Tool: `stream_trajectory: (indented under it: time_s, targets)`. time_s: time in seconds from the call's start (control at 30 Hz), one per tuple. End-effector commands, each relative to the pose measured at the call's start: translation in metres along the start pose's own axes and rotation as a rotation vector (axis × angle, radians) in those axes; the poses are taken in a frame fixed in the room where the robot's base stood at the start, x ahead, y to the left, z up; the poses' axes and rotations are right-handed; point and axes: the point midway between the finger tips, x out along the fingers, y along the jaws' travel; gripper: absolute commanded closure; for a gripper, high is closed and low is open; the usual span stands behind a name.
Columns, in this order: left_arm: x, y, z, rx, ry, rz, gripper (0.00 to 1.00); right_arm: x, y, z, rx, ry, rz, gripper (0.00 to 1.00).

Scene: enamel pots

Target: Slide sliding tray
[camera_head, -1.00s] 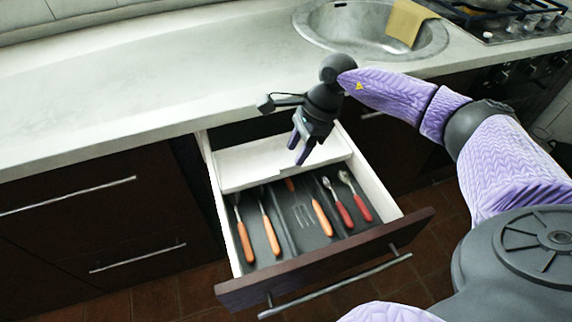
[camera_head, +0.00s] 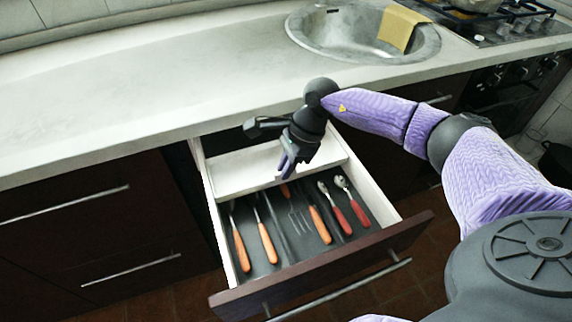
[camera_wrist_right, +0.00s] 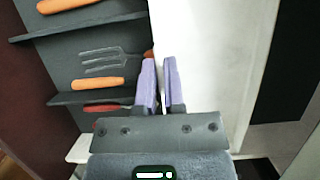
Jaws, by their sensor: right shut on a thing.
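The sliding tray (camera_head: 240,172) is a white insert across the back of the open drawer, above the dark cutlery compartments. It also shows as a pale surface in the right wrist view (camera_wrist_right: 205,60). My right gripper (camera_head: 287,168) points down at the tray's front edge, right of its middle. In the wrist view, its two purple fingers (camera_wrist_right: 161,75) are close together at that edge and shut on it. The exact contact is partly hidden by the fingers. My left gripper is not in view.
The open drawer (camera_head: 330,282) holds orange- and red-handled cutlery (camera_head: 266,242) in front of the tray. A fork (camera_wrist_right: 100,58) lies close to my fingers. The worktop (camera_head: 120,100) overhangs behind, with a sink (camera_head: 350,35) further back.

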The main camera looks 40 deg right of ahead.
Motion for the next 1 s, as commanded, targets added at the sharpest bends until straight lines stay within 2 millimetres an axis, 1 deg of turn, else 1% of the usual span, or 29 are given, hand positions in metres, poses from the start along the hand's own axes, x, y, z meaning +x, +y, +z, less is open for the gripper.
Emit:
stream_trajectory:
  time_s: [0.5, 0.77, 1.0]
  targets:
    - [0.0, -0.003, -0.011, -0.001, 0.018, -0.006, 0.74, 0.0, 0.0, 0.0, 0.0, 0.0, 0.0, 1.0]
    - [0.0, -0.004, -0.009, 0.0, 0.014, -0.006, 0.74, 0.0, 0.0, 0.0, 0.0, 0.0, 0.0, 1.0]
    - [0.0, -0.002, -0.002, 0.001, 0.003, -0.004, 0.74, 0.0, 0.0, 0.0, 0.0, 0.0, 0.0, 1.0]
